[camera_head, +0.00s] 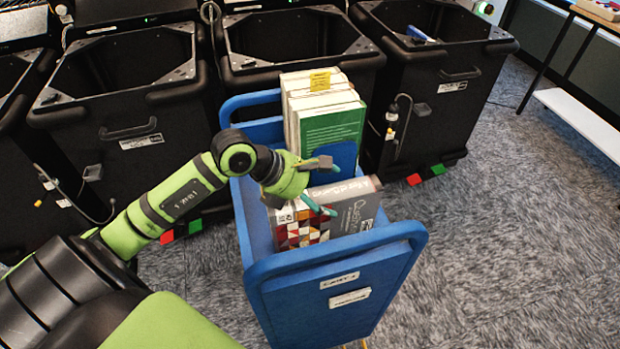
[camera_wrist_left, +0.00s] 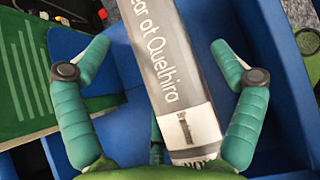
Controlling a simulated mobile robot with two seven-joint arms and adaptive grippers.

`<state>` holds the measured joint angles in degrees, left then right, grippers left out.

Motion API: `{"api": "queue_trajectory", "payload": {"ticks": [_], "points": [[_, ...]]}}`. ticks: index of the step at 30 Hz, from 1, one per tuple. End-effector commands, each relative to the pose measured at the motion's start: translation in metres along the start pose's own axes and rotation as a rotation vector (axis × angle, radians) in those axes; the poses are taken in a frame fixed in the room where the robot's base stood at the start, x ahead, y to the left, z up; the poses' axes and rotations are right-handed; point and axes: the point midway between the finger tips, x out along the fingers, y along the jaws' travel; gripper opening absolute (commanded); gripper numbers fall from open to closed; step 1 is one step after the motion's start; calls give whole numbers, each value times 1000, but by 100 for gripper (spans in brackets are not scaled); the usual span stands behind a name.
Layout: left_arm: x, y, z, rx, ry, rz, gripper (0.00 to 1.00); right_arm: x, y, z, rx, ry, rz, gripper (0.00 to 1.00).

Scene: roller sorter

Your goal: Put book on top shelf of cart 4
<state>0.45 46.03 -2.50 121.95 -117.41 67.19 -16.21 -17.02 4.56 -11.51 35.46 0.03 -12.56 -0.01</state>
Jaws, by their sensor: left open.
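A book (camera_head: 352,213) with a grey spine and a patterned, colourful cover stands in the near part of the blue cart's (camera_head: 268,270) top shelf. Its spine faces up. In the left wrist view the same book (camera_wrist_left: 172,65) shows its grey spine lettered "ear at Quelhira". My left gripper (camera_head: 326,187) is open over the book. In the left wrist view its teal fingers (camera_wrist_left: 160,48) are spread on either side of the spine, with gaps between. The book's lower part is hidden inside the cart. My right gripper is not in view.
Several upright books, the nearest green (camera_head: 332,130), stand at the cart's far end beside a blue divider (camera_head: 340,157). Black bins (camera_head: 115,95) line the back. Carpet (camera_head: 490,250) right of the cart is clear.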

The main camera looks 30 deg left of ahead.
Motion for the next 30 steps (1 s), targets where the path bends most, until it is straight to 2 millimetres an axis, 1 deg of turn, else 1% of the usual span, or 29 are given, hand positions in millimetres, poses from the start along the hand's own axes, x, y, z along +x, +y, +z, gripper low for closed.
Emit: {"api": "queue_trajectory", "payload": {"ticks": [5,9,12,16,22,30], "points": [[-28,1,0,4,2,4,94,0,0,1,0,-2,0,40],[-58,0,0,3,0,4,94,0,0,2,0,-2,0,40],[-77,0,1,3,-3,4,94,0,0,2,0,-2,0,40],[-96,0,1,4,-3,4,94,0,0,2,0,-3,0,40],[-113,0,2,2,-7,2,94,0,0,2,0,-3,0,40],[-118,0,2,4,-7,3,94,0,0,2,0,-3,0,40]]}}
